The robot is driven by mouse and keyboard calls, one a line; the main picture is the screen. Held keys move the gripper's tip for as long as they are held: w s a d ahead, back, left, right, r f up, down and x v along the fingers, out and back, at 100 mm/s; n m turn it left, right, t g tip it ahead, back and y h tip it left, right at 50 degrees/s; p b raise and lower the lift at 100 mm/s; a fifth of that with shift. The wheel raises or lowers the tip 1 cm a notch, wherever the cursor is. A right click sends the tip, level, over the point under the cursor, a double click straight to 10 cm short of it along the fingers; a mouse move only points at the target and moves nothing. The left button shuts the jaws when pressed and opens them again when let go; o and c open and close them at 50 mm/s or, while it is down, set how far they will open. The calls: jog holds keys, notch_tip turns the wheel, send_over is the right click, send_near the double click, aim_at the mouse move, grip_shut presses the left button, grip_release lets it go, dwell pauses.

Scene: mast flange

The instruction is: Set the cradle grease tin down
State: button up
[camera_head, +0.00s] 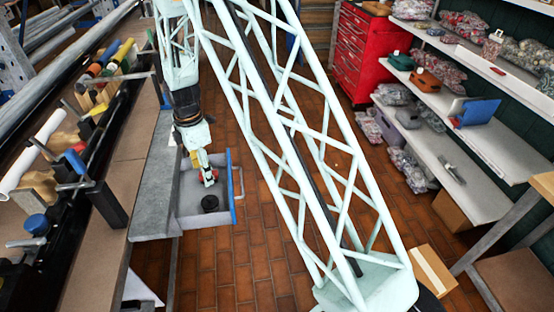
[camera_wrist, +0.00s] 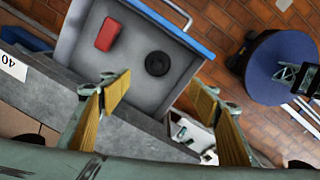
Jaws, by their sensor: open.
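A round black tin (camera_head: 210,203), which I take for the grease tin, sits in a grey open drawer (camera_head: 185,226) with a blue front edge. In the wrist view the tin (camera_wrist: 158,63) lies on the drawer floor just beyond my fingertips, with a dark ring-like top. My gripper (camera_wrist: 158,88) is open, with its two yellow-padded fingers wide apart and nothing held between them. In the head view my gripper (camera_head: 208,177) is over the drawer, behind the tin. Whether a finger touches the tin cannot be told.
A red block (camera_wrist: 107,34) lies in the drawer beside the tin. The drawer's handle (camera_wrist: 176,12) sticks out from its blue front. A pale lattice mast (camera_head: 290,130) rises to the right. A workbench (camera_head: 130,150) with tools lies left. A red cabinet (camera_head: 355,50) stands farther back.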

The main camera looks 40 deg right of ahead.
jog(key=s+r+m+t, duration=0.1)
jog(key=s+r+m, duration=0.2)
jog(key=s+r, duration=0.55)
jog(key=s+r+m, duration=0.3)
jog(key=s+r, duration=0.1)
jog(key=r, duration=0.9)
jog(key=s+r+m+t, duration=0.1)
jog(key=s+r+m, duration=0.2)
jog(key=s+r, duration=0.55)
jog(key=s+r+m, duration=0.4)
jog(key=s+r, duration=0.2)
jog(key=s, duration=0.8)
jog(key=s+r+m+t, duration=0.1)
jog(key=s+r+m, duration=0.4)
jog(key=s, duration=0.8)
jog(key=shift+s+a+r, duration=0.25)
jog(key=shift+s+r, duration=0.1)
jog(key=shift+r, duration=0.2)
